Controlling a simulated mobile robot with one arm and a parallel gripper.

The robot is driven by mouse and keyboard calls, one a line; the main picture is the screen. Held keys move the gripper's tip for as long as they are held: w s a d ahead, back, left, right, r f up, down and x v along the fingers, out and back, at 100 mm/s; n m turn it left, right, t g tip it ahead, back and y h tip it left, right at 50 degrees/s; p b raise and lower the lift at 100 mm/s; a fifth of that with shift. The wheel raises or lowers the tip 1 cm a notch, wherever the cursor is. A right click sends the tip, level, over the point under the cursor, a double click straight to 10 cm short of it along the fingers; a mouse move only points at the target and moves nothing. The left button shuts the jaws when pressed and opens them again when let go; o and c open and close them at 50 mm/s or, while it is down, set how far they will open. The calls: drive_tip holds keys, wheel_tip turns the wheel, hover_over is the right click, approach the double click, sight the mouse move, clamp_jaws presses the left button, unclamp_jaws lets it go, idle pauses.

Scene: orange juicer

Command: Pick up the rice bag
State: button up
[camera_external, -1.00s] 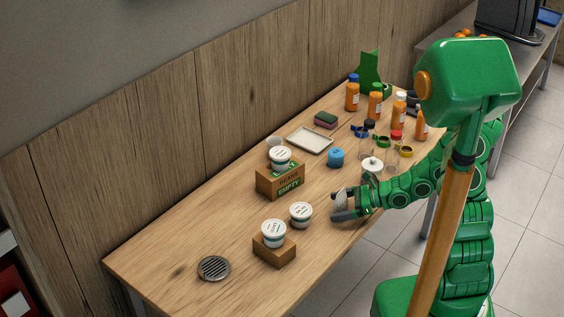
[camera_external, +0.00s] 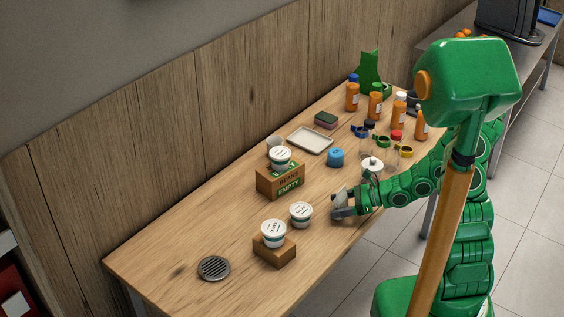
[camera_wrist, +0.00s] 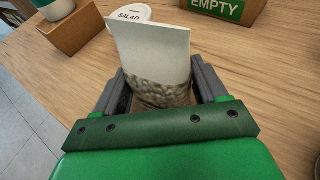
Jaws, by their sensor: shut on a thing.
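The rice bag (camera_wrist: 155,60) is a small bag with a plain white upper part and a grainy, pebbled lower part. It stands between the two dark fingers of my gripper (camera_wrist: 158,92) in the wrist view. The fingers are shut on the bag's lower part from both sides. In the external view my gripper (camera_external: 346,207) is low over the near edge of the table, with the pale bag (camera_external: 340,197) between its fingers. Whether the bag's bottom touches the table cannot be told.
On the wooden table (camera_external: 185,225), a white-lidded salad tub (camera_external: 301,214) stands just left of my gripper. Another tub (camera_external: 273,233) sits on a wooden block (camera_external: 275,250). A box marked EMPTY (camera_external: 281,180) stands farther back. Several bottles stand at the far end. The left front is mostly clear.

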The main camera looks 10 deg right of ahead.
drive_tip(key=shift+r, duration=4.75)
